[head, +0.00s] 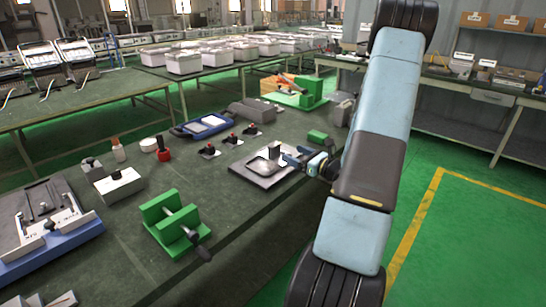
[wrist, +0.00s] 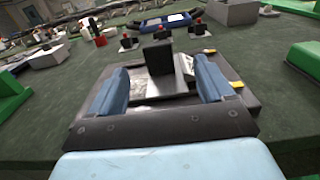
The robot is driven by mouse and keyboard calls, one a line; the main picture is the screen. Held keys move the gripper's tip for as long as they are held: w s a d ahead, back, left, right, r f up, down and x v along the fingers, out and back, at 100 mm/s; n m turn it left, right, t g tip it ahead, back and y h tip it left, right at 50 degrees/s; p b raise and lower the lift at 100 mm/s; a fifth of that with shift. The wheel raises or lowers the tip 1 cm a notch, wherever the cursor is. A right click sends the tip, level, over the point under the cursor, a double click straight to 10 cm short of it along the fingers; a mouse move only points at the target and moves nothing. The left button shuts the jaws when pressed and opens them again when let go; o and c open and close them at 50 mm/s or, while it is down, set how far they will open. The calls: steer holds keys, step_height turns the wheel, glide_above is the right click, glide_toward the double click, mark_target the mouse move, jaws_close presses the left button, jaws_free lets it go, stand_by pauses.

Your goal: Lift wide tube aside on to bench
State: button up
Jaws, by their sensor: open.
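A dark, box-like upright piece, probably the wide tube (head: 274,151), stands on a grey plate (head: 248,168) on the green bench (head: 222,205). In the wrist view the tube (wrist: 159,55) rises between the two blue fingers of my gripper (wrist: 160,66), with a visible gap on each side. My gripper (head: 291,158) is open, low over the plate at its right side in the head view. The wrist view shows a paler piece around the tube's foot; its lower part is partly hidden.
A green vise (head: 176,225) stands nearer on the bench. Several small black pieces with red knobs (head: 231,137) stand behind the plate, with a blue tray (head: 202,125) beyond. A small green block (head: 318,137) lies right of the plate. Bare bench lies left of the plate.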

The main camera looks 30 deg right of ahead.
mark_target(277, 148)
steer(key=x, duration=0.6)
steer(key=shift+w+a, duration=0.1)
steer(key=shift+w, duration=0.15)
steer(key=shift+a+f+x, duration=0.1)
steer(key=shift+x, duration=1.2)
steer(key=shift+a+f+x, duration=0.1)
steer(key=shift+f+x, duration=0.05)
steer(key=shift+x, duration=1.15)
steer(key=c, duration=1.4)
